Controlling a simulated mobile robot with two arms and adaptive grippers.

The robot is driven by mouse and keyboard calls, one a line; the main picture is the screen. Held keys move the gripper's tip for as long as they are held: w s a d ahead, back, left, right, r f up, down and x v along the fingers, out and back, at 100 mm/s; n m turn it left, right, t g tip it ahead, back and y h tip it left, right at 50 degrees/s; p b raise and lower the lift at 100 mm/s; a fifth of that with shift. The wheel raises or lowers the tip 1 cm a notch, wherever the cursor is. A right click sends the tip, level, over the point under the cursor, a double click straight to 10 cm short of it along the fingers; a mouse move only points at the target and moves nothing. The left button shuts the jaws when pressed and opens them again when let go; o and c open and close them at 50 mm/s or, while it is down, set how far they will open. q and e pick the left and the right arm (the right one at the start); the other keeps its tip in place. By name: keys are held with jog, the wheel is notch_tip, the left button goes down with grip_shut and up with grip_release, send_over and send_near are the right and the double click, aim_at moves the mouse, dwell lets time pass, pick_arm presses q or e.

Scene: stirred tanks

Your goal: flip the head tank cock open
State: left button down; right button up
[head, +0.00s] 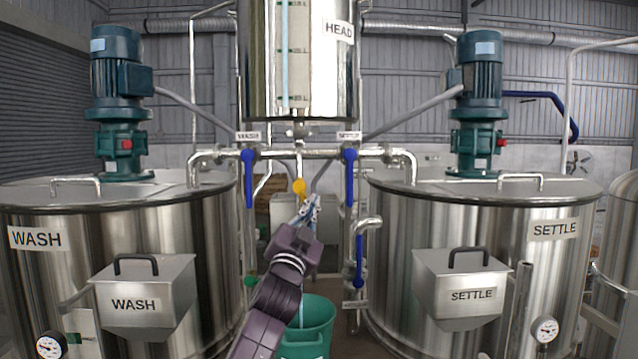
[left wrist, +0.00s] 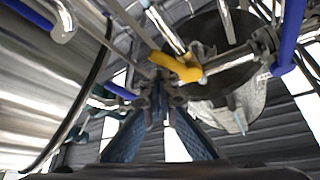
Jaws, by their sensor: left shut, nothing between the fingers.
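The steel head tank (head: 300,75), labelled HEAD, hangs at top centre with pipework under it. A yellow cock handle (head: 299,187) shows below the cross pipe under the tank. In the left wrist view the yellow handle (left wrist: 178,67) is just beyond the fingertips, beside a steel pipe fitting. My left gripper (head: 312,203) is shut and empty, just below and right of the yellow handle. Its blue textured fingers (left wrist: 160,98) meet at the tips in the left wrist view. I cannot tell whether they touch the handle. My right gripper is out of view.
Blue levers (head: 249,178) and (head: 349,178) hang down from the cross pipe on either side. The wash tank (head: 200,235) stands left and the settle tank (head: 400,220) right. A green bucket (head: 318,335) stands below, partly behind my left arm.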

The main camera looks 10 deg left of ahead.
pick_arm(q)
jog(key=shift+a+f, duration=0.25)
jog(key=shift+a, duration=0.35)
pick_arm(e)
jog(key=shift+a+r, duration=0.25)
pick_arm(q)
jog(key=shift+s+a+f, duration=0.1)
jog(key=shift+a+f, duration=0.05)
jog(key=shift+a, duration=0.15)
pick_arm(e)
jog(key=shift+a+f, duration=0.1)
